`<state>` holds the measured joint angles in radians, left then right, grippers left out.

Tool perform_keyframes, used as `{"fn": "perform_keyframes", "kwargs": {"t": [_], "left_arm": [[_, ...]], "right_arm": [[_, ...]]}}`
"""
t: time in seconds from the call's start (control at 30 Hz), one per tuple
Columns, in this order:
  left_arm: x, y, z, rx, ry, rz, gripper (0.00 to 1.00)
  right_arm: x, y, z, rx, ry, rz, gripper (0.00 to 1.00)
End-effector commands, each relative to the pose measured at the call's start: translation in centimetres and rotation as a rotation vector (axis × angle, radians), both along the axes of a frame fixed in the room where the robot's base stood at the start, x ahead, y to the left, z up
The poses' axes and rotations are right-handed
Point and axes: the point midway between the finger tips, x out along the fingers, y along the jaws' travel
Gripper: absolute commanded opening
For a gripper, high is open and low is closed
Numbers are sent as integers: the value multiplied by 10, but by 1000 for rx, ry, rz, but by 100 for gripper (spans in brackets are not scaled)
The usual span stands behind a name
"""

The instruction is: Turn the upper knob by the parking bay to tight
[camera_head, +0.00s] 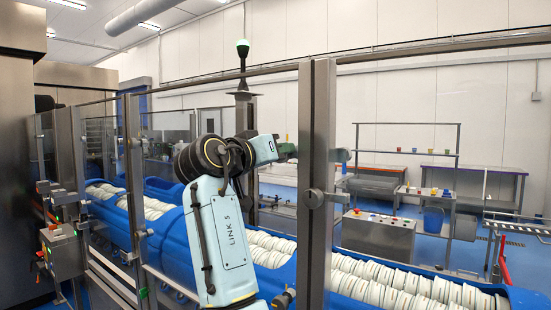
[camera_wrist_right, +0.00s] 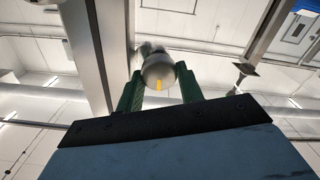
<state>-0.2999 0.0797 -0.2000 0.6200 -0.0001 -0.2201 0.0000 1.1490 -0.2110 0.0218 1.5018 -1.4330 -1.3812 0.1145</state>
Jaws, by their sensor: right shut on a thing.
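The upper knob (camera_wrist_right: 158,70) shows in the right wrist view as a rounded grey knob with a yellow mark on its face. It sits between the two green fingers of my right gripper (camera_wrist_right: 160,88), which is shut on it. In the head view my right gripper (camera_head: 288,152) is at the left side of a steel post, and its fingers and wrist hide most of the upper knob. My left gripper is not in view.
The steel post (camera_head: 318,250) and its glass fence run close beside my right arm. Blue tubs (camera_head: 178,250) with rows of white discs stand behind the fence. A grey control box (camera_head: 378,235) and tables (camera_head: 485,185) are further back.

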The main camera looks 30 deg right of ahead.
Motion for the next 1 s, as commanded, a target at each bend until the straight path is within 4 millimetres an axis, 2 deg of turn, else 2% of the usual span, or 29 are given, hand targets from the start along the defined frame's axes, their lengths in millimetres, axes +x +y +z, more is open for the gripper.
{"fn": "perform_keyframes", "kwargs": {"t": [0.3,0.77,0.8,0.87,1.0], "left_arm": [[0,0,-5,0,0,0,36],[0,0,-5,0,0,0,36],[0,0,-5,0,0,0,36],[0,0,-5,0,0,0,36],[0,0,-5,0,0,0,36]], "right_arm": [[0,0,-2,39,-80,-1,14],[0,0,-2,43,-90,-1,14],[0,0,-2,43,-89,-1,41],[0,0,-2,43,-90,-1,46],[0,0,-1,41,-90,0,46]]}}
